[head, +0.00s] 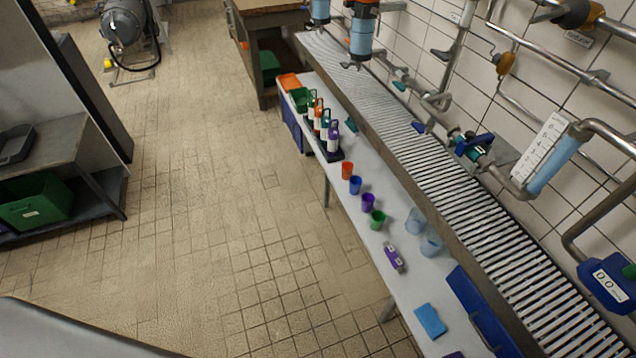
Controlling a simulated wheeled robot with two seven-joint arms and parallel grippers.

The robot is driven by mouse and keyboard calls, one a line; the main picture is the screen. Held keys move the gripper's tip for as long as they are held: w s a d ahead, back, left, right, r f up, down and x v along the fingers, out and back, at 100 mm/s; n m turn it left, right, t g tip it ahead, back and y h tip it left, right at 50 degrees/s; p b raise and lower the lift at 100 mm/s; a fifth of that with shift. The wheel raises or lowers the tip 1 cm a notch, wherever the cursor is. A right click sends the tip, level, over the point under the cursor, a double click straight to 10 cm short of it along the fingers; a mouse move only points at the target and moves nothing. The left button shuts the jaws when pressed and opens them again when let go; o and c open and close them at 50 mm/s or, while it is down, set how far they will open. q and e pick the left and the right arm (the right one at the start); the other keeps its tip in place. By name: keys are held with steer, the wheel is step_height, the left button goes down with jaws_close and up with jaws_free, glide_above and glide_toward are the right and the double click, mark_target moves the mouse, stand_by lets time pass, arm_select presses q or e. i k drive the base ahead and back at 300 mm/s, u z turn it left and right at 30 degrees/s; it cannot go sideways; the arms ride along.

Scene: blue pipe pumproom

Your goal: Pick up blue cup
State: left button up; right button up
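The blue cup (355,185) stands upright on the long white table (405,275), in a row of small cups. An orange-red cup (347,170) is just behind it, and a purple cup (367,202) and a green cup (377,219) stand in front of it. Two larger pale-blue clear cups (431,244) stand farther right, by the conveyor. Neither of my grippers shows in the head view.
A roller conveyor (480,210) runs along the table's far side by the tiled wall. Behind the cups are bottles in a dark holder (333,155) and green and orange bins (299,98). A purple item (393,257) and a blue block (430,321) lie nearer. The tiled floor is clear.

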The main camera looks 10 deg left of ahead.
mark_target(355, 182)
steer(key=u, duration=1.5)
steer(key=i, duration=0.75)
steer(key=z, duration=2.45)
